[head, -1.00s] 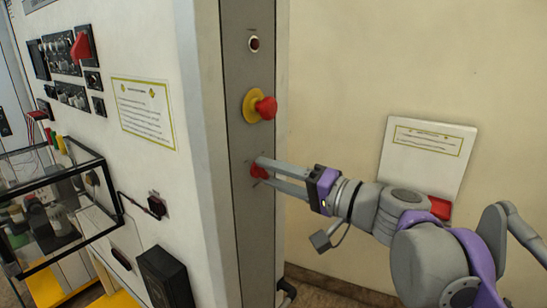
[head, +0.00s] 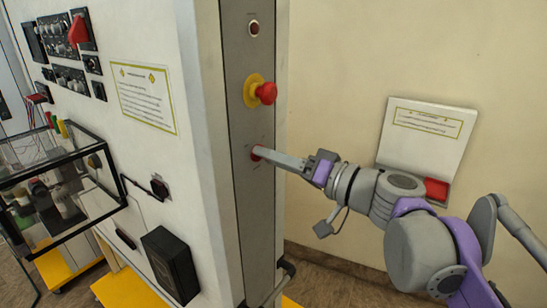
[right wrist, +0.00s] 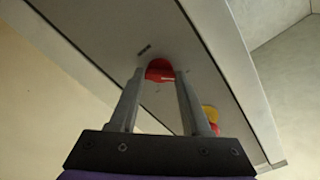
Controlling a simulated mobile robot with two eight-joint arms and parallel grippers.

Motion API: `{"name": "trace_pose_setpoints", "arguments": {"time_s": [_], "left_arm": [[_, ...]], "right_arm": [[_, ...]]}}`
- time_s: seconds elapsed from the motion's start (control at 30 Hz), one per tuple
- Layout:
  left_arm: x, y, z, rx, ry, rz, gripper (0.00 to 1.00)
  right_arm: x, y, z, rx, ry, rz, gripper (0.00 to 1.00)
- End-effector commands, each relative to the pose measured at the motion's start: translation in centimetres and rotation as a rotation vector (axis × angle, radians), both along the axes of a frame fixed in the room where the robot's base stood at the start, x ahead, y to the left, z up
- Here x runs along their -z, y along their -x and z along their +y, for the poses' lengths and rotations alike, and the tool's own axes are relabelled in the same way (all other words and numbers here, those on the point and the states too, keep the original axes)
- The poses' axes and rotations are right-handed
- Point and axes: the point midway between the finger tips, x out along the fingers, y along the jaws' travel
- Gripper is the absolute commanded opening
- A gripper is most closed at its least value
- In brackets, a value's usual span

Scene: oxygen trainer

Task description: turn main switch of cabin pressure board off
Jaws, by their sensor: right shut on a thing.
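The main switch (head: 256,152) is a small red knob on the narrow grey side panel (head: 257,210) of the board, below a red mushroom button. My right gripper (head: 262,153) reaches in from the right and is shut on the red knob, hiding much of it in the head view. In the right wrist view the red knob (right wrist: 159,70) sits between the two fingertips (right wrist: 160,76), against the panel. The knob's exact pointing direction is hard to read. My left gripper is in neither view.
A red mushroom button on a yellow base (head: 264,93) and a dark red round lamp (head: 254,29) sit above the knob. A black box (head: 170,265) and a clear case (head: 60,185) stand at left. The wall right of the panel carries a white plate (head: 428,135).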

Motion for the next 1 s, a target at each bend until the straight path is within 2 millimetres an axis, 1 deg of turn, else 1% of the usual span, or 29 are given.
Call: {"name": "trace_pose_setpoints", "arguments": {"time_s": [0.23, 0.27, 0.3, 0.4, 0.67, 0.77, 0.87, 1.0], "left_arm": [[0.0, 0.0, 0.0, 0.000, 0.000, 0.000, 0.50], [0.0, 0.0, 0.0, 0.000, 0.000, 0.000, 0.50], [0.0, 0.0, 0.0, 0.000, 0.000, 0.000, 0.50], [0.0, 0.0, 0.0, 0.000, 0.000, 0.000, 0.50], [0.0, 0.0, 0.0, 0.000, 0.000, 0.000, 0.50], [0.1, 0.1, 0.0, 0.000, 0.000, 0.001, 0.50], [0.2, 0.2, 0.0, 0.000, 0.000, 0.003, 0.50], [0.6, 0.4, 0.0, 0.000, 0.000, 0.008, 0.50]], "right_arm": [[0.1, 0.0, 0.0, 0.000, 0.001, 0.001, 0.00], [0.1, 0.0, 0.0, 0.000, 0.001, 0.001, 0.53], [0.1, 0.0, 0.0, 0.000, 0.001, 0.001, 0.60], [0.0, 0.0, 0.0, 0.001, 0.001, 0.000, 0.78], [0.0, 0.0, 0.0, 0.001, 0.000, 0.001, 0.78], [0.0, 0.2, -0.4, 0.002, 0.000, 0.001, 0.78], [0.1, 0.9, -1.4, 0.004, 0.000, 0.002, 0.78], [0.2, 2.5, -3.8, 0.008, 0.000, 0.003, 0.78]]}}
